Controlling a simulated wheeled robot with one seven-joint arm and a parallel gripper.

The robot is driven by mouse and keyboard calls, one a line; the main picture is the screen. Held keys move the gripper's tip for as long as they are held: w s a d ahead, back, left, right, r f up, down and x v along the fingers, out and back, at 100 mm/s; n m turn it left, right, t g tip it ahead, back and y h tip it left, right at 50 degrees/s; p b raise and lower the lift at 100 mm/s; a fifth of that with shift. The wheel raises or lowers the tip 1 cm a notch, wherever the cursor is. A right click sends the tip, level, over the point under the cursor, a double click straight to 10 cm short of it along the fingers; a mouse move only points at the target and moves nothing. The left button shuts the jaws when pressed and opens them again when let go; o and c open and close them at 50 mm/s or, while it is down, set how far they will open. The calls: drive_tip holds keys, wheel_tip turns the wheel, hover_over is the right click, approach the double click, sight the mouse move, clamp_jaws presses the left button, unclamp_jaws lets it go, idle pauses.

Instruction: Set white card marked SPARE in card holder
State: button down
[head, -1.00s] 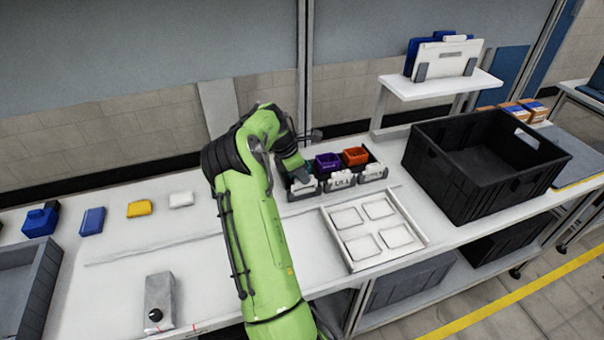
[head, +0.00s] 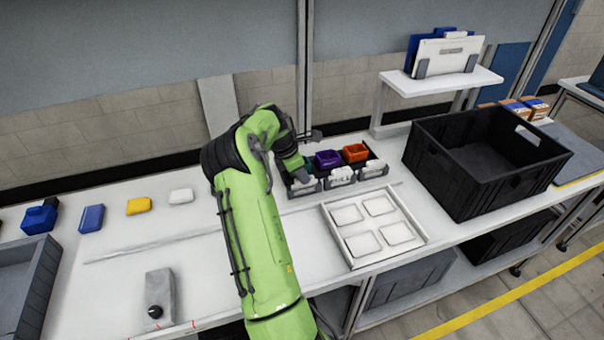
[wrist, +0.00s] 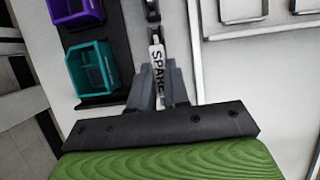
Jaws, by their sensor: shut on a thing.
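My gripper (wrist: 160,80) is shut on the white card marked SPARE (wrist: 157,66), whose black lettering shows between the grey fingers in the wrist view. In the head view my gripper (head: 300,178) is at the left front of the dark bin rack (head: 288,194), and the card (head: 307,185) shows there at the leftmost grey card holder. The card is at this holder, but I cannot tell whether it is fully seated. My gripper partly hides the holder. The middle (head: 341,175) and right (head: 373,168) holders have white cards in them.
Behind the holders stand teal (wrist: 92,68), purple (head: 327,159) and orange (head: 355,153) bins. A white tray with pads (head: 334,240) lies in front. A large black crate (head: 470,200) stands to the right.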

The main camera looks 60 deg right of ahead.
drive_tip(key=c, duration=1)
unclamp_jaws()
drive_tip(key=p+v, duration=0.3)
drive_tip(key=v, duration=1.3)
drive_tip(key=shift+s, duration=0.1)
drive_tip(key=shift+f, duration=0.1)
